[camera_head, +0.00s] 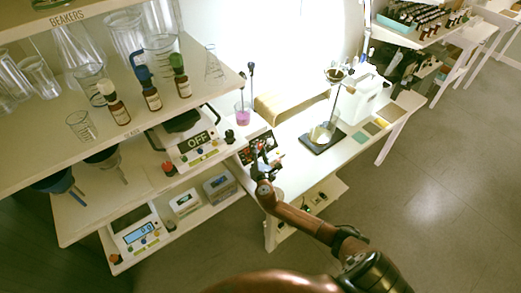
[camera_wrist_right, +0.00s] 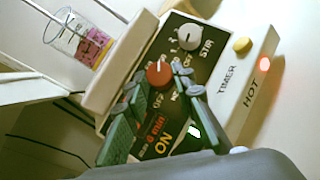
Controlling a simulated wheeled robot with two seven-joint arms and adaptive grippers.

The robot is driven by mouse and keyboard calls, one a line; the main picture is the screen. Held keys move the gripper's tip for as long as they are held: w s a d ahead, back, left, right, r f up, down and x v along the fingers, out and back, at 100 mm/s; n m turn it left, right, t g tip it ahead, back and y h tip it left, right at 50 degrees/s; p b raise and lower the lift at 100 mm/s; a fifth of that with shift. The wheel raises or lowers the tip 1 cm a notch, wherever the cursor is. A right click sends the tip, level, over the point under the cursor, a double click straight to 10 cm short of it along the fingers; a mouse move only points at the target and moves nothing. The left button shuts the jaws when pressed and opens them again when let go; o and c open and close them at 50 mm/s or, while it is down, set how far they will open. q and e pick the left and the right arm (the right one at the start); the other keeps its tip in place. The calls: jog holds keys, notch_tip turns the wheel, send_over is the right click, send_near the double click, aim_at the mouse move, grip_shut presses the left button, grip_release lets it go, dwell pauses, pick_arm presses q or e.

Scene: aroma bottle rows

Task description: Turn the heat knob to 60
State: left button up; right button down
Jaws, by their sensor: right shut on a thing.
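The heat knob (camera_wrist_right: 158,73) is a red round knob on the dark panel of a hot-plate stirrer (camera_wrist_right: 118,75). My right gripper (camera_wrist_right: 156,80) has its green-padded fingers on either side of the knob and is shut on it. The knob's pointer and scale are partly hidden, so I cannot read its setting. The panel shows "ON" and a red timer text ending in "0 min". In the head view my right gripper (camera_head: 262,158) is at the stirrer's front. My left gripper is not in view.
A beaker with pink liquid (camera_head: 242,117) stands on the stirrer. A shelf with bottles and a balance marked OFF (camera_head: 197,142) lies left.

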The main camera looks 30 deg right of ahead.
jog(key=c, duration=1.6)
grip_release()
jog(key=v, duration=1.2)
jog(key=shift+f, duration=0.1)
